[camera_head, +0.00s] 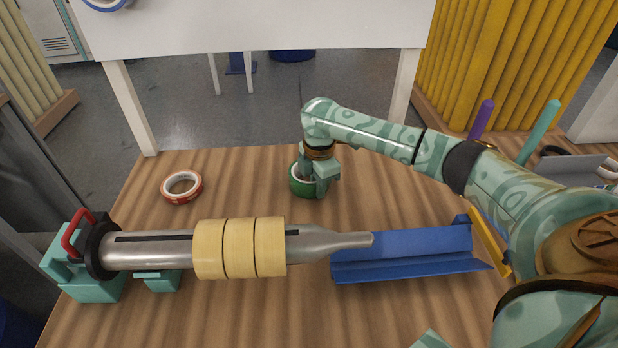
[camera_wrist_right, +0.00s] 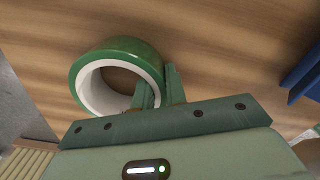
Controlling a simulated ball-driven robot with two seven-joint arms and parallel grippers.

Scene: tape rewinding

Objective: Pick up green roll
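The green roll (camera_head: 304,181), a ring of green tape with a white core, is at the table's far middle. My right gripper (camera_head: 322,185) reaches down onto its right side in the head view. In the right wrist view, the green roll (camera_wrist_right: 120,48) shows its open hole. The right gripper's fingers (camera_wrist_right: 161,90) are close together there, one on each side of the roll's wall, and look shut on it. Whether the roll is lifted off the table is hard to tell. My left gripper is not in view.
A red roll (camera_head: 181,187) lies on the wooden table (camera_head: 240,170) to the left. A metal spindle (camera_head: 310,244) carries three yellow rolls (camera_head: 240,248) in front. A blue trough (camera_head: 410,254) is at its right. Purple (camera_head: 481,118) and teal (camera_head: 539,132) posts stand at the right.

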